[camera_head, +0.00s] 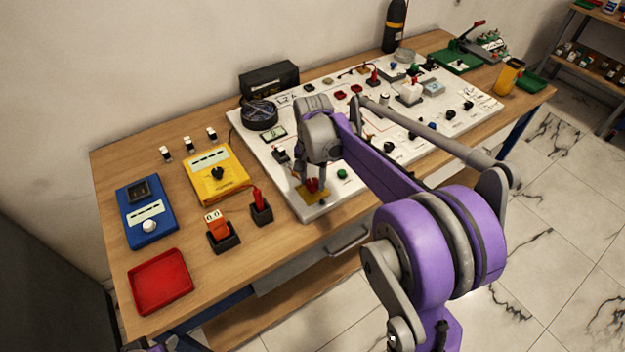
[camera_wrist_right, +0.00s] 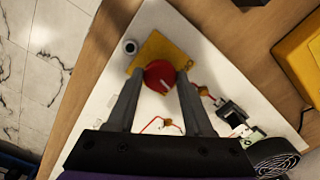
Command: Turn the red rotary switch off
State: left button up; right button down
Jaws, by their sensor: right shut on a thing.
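The red rotary switch (camera_head: 312,185) sits on a yellow plate (camera_head: 313,196) at the near left corner of the white board (camera_head: 308,212). In the right wrist view the red knob (camera_wrist_right: 159,75) is round with a pale mark, on the yellow plate (camera_wrist_right: 153,48). My right gripper (camera_head: 312,182) points down over the switch, and its fingers (camera_wrist_right: 158,80) are shut on the knob from both sides. A purple arm piece of mine shows at the bottom left edge of the head view; my left gripper's fingers are not seen.
A green button (camera_head: 342,174) is close to the right of the switch. A yellow meter (camera_head: 214,176), a blue device (camera_head: 147,212), a red tray (camera_head: 160,282) and probe holders (camera_head: 262,212) stand on the wooden table to the left. Bare table lies in front.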

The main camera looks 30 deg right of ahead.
aim_at(313, 183)
jog(key=n, duration=0.5)
jog(key=shift+n+b, duration=0.3)
jog(key=n, duration=0.5)
jog(key=shift+n, duration=0.3)
jog(key=shift+c, duration=1.4)
grip_release()
notch_tip(313, 183, up, 11)
